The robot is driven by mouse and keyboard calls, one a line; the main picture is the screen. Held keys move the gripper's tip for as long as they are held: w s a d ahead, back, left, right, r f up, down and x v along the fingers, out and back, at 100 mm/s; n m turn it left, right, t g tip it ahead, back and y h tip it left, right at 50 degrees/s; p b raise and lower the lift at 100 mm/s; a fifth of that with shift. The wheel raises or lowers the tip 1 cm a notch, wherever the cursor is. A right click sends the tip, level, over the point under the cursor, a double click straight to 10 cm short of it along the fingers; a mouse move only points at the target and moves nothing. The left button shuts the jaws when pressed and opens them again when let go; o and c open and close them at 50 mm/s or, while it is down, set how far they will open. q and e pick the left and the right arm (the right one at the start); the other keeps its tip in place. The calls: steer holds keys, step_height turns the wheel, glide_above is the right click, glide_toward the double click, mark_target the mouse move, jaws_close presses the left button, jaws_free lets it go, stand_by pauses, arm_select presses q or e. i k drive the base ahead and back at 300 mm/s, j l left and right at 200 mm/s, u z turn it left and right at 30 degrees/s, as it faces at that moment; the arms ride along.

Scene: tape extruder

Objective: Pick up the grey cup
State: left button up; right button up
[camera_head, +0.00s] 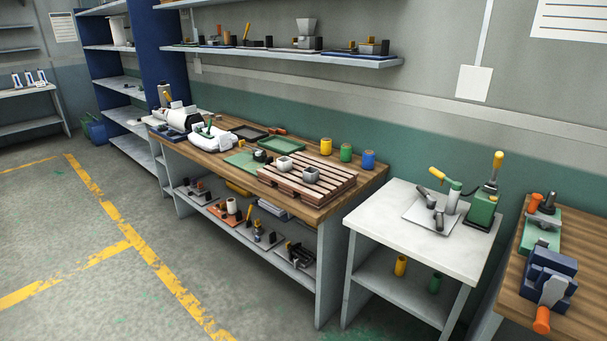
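Neither of my grippers is in view.
The workbench (375,180) also holds yellow, green and blue cylinders (346,153), dark trays (283,143), a green mat (241,160) and a white machine (211,138). A white table (390,205) stands to the right. The floor (90,270) in front is clear.

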mark_target(310, 175)
steer(key=i+l+u, duration=0.4)
steer(key=i+l, duration=0.25)
steer(key=i, duration=0.1)
